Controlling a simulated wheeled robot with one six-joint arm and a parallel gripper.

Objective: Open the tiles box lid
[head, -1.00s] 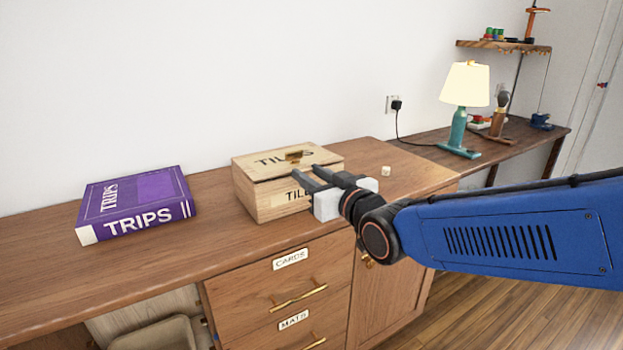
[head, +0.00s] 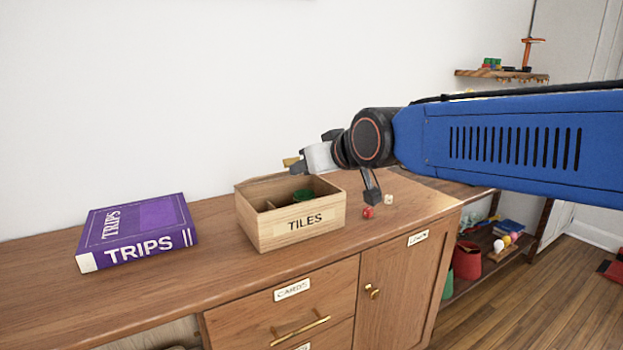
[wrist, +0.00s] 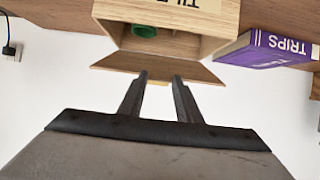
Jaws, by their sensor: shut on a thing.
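The wooden tiles box (head: 285,238) stands on the cabinet top, its opening showing a divider and a green thing (head: 303,195) inside. Its lid (head: 262,187) is raised at the back edge; in the wrist view the lid (wrist: 150,66) shows as a wooden panel beyond the box opening. A brass tab (head: 290,162) is on the lid's edge. My gripper (head: 298,165) is above the back of the box, shut on the tab. In the wrist view the fingertips of my gripper (wrist: 160,80) meet the lid's edge; the grip itself is partly hidden.
A purple TRIPS book (head: 140,232) lies left of the box. A red ball (head: 368,212) and a cream die (head: 389,200) lie to its right. The wall is close behind. My arm covers the lamp's place. The cabinet top between book and box is clear.

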